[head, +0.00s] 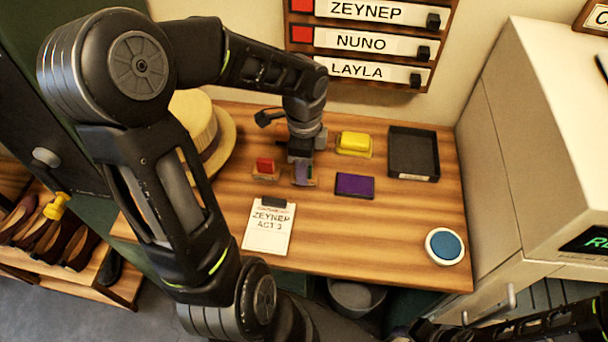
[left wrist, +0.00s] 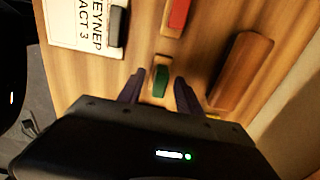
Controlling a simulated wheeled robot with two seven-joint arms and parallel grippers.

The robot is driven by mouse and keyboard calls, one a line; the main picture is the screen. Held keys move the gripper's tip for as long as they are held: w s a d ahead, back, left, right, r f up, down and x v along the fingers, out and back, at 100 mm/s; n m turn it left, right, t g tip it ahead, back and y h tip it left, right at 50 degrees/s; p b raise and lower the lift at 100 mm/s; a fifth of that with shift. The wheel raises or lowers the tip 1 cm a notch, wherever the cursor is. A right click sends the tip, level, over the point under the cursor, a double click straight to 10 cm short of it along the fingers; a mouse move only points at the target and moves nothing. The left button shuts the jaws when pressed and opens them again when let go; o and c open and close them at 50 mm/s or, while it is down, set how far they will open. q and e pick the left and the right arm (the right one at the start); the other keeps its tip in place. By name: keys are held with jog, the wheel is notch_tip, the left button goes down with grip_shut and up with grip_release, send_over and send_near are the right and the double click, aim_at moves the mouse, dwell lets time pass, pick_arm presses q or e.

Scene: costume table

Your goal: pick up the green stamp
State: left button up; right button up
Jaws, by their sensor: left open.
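The green stamp (left wrist: 161,80) stands on the table in the left wrist view, a green block on a pale wooden base. My left gripper (left wrist: 159,92) is open, with one finger on each side of the stamp. In the head view my left gripper (head: 303,174) points down at the table and hides most of the stamp. Whether the fingers touch it, I cannot tell. The red stamp (head: 265,166) stands just left of the gripper; it also shows in the left wrist view (left wrist: 178,16).
A purple ink pad (head: 355,185), yellow block (head: 354,142) and black tray (head: 412,157) lie right of the gripper. A clipboard (head: 268,228) reads ZEYNEP ACT 3. A straw hat (head: 222,140) is at left. A brown wooden block (left wrist: 240,70) lies beside the right finger. The front right table is mostly clear.

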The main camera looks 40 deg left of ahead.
pick_arm(q)
jog(key=shift+c, duration=0.5)
grip_shut()
notch_tip(320, 180, up, 10)
jog(key=shift+r+b, duration=0.1)
jog(key=shift+b, duration=0.2)
dwell(0.3)
dwell(0.4)
jog(key=c, duration=0.5)
grip_release()
grip_shut()
